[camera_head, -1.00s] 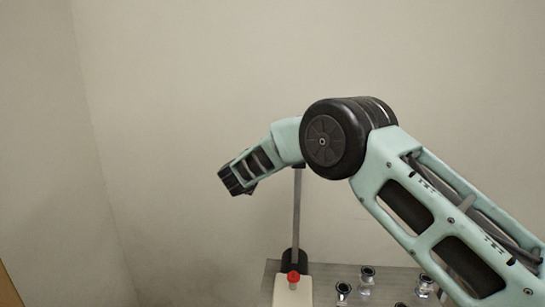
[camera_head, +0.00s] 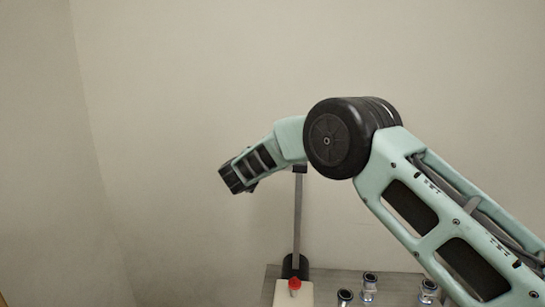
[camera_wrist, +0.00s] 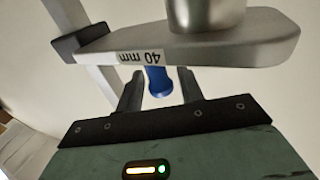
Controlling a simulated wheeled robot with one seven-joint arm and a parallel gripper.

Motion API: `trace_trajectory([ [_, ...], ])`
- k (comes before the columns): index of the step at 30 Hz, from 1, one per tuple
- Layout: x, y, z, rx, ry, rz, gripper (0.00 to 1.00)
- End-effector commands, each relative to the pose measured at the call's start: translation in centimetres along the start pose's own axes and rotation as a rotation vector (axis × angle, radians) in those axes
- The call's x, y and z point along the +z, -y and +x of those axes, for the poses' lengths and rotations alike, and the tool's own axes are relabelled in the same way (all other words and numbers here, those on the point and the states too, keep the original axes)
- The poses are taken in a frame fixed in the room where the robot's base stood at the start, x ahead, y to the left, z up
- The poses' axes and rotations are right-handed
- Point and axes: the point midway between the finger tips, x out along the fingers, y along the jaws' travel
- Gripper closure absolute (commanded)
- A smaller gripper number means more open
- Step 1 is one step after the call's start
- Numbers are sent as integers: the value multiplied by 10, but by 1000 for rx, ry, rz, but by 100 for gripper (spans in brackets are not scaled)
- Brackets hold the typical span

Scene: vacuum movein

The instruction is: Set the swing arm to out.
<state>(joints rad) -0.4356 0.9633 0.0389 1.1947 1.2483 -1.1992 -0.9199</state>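The swing arm (camera_wrist: 235,48) is a flat grey metal bar with a "40 mm" label, seen upside down in the wrist view. A metal cylinder (camera_wrist: 207,12) sits on it, and its left end meets a black clamp on the post. A blue handle (camera_wrist: 158,82) shows beneath the bar. My gripper (camera_wrist: 160,88) has its fingers apart on either side of the blue handle, with narrow gaps visible. In the head view, the post (camera_head: 298,220) stands upright behind my arm; my arm hides the swing arm and my fingertips there.
A grey table (camera_head: 330,275) stands at the bottom. On it are a white box (camera_head: 293,298) with a red knob (camera_head: 294,283) and several metal flange fittings (camera_head: 369,285). Plain walls lie behind and left, with free air left of my gripper.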

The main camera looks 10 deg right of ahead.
Motion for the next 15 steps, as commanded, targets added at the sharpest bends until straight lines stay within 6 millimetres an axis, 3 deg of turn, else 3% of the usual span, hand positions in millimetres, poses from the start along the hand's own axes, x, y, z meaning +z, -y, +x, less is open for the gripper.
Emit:
trace_trajectory([
  [8, 8, 1, -4, -4, 11, -5, 63],
  [15, 12, 2, -38, -7, 14, -4, 63],
])
